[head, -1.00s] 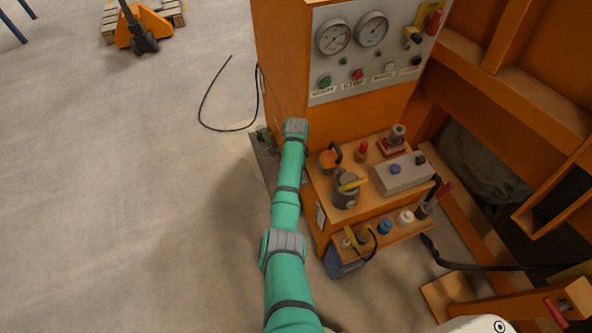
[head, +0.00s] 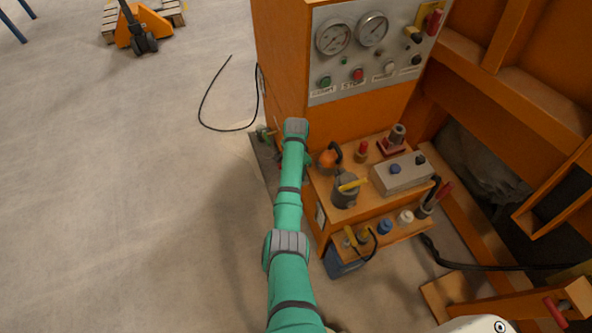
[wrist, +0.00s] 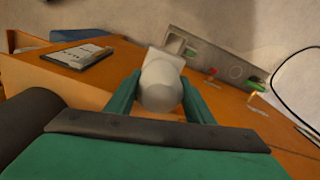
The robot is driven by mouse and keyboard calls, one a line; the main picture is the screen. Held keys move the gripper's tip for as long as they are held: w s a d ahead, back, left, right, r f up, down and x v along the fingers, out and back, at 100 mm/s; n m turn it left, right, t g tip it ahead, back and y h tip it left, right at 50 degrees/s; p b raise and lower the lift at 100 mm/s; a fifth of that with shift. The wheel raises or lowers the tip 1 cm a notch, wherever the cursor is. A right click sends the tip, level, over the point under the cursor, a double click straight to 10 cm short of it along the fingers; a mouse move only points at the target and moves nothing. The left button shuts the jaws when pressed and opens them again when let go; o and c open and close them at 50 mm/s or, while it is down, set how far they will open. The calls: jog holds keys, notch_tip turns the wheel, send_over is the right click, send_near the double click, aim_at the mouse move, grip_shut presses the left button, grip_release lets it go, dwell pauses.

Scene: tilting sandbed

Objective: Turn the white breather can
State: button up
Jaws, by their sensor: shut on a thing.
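The white breather can (wrist: 161,82) shows in the middle of the wrist view, pale and rounded, with a squarer part behind it. My gripper (wrist: 160,98) has its green fingers on either side of the can and is shut on it. The far fingertips are partly hidden by the can. In the head view my green arm reaches away along the left side of the orange cabinet (head: 281,85). The gripper and the held can cannot be made out clearly there.
In the wrist view, a clipboard (wrist: 78,56) lies on the orange surface at left, and a grey strip with fittings (wrist: 215,60) runs behind the can. A black cable (head: 203,112) loops on the floor. Bottles and caps crowd the cabinet's shelves (head: 325,192) right of my arm.

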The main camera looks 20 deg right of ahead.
jog(key=n, duration=0.4)
jog(key=shift+n, duration=1.7)
jog(key=o, duration=1.1)
jog(key=shift+s+d, duration=0.1)
jog(key=shift+d, duration=0.1)
